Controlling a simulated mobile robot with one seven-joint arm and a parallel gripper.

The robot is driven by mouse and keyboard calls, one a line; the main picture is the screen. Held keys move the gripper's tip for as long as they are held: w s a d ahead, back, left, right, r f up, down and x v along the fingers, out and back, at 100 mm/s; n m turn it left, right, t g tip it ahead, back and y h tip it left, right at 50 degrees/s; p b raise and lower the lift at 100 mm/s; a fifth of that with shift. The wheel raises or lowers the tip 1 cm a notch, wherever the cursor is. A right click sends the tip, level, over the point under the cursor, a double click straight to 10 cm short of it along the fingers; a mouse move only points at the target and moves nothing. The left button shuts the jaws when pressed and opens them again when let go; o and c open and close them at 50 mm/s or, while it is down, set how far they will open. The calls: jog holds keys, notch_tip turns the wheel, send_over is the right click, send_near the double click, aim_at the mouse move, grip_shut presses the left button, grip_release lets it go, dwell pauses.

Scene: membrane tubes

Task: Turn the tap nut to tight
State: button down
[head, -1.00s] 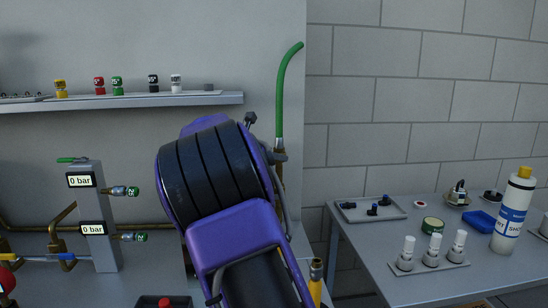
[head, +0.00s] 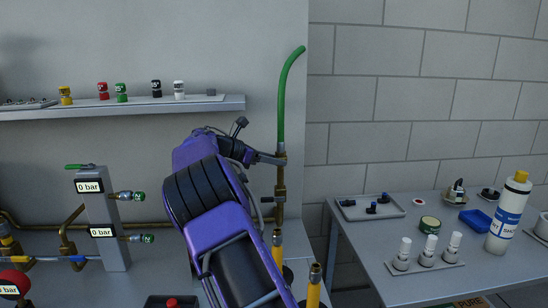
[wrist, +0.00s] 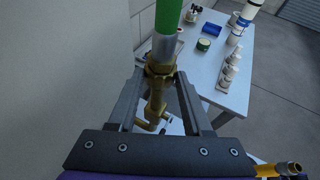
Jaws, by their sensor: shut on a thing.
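The tap nut (wrist: 157,70) is a brass nut just below the grey sleeve of the green hose (head: 291,85). In the head view the nut (head: 281,152) sits at the top of the upright brass tap pipe (head: 280,185). My gripper (wrist: 160,76) is shut on the nut, with one dark finger on each side. In the head view my gripper (head: 273,158) reaches the nut from the left, and its fingertips are small and partly hidden. No marking that tells how tight the nut is can be read.
A small tap handle (head: 266,199) sticks out left of the pipe below my gripper. Yellow-sleeved pipe ends (head: 315,275) stand lower right. A shelf with coloured caps (head: 130,104) is on the wall at left. The side table (head: 385,255) holds trays and bottles.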

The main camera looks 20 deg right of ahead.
jog(key=shift+w, duration=0.1)
dwell(0.3)
jog(key=shift+c, duration=1.7)
grip_release()
jog(key=shift+r, duration=0.1)
